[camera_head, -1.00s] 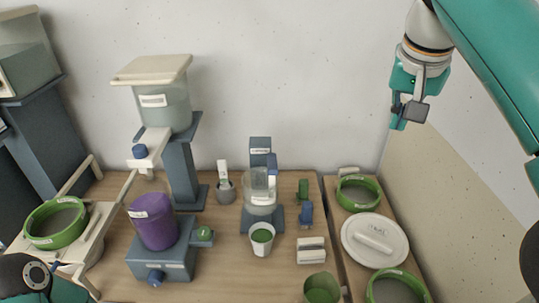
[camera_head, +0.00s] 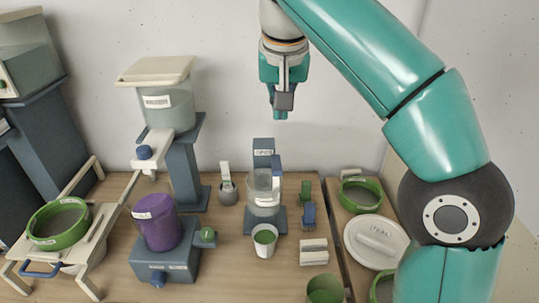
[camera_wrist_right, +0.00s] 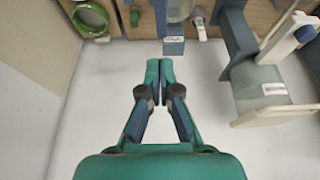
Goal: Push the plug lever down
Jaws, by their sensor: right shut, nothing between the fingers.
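A blue upright lever (camera_head: 276,165) stands at the clear dispenser cup (camera_head: 262,190) in the middle of the table; I cannot tell for sure that it is the plug lever. A white cup (camera_head: 265,239) with green contents stands in front of it. My right gripper (camera_head: 280,114) is shut and empty, pointing down in the air above the dispenser, clear of everything. In the right wrist view its fingertips (camera_wrist_right: 160,64) are together, near the dispenser's blue-grey post (camera_wrist_right: 173,46) in the picture. My left gripper is not in view.
A lidded hopper (camera_head: 165,95) on a blue-grey stand is left of the dispenser. A purple bucket (camera_head: 157,222) sits on a blue-grey base. Green sieves (camera_head: 58,224) and a white lid (camera_head: 376,243) lie at the sides. My right arm covers the right part.

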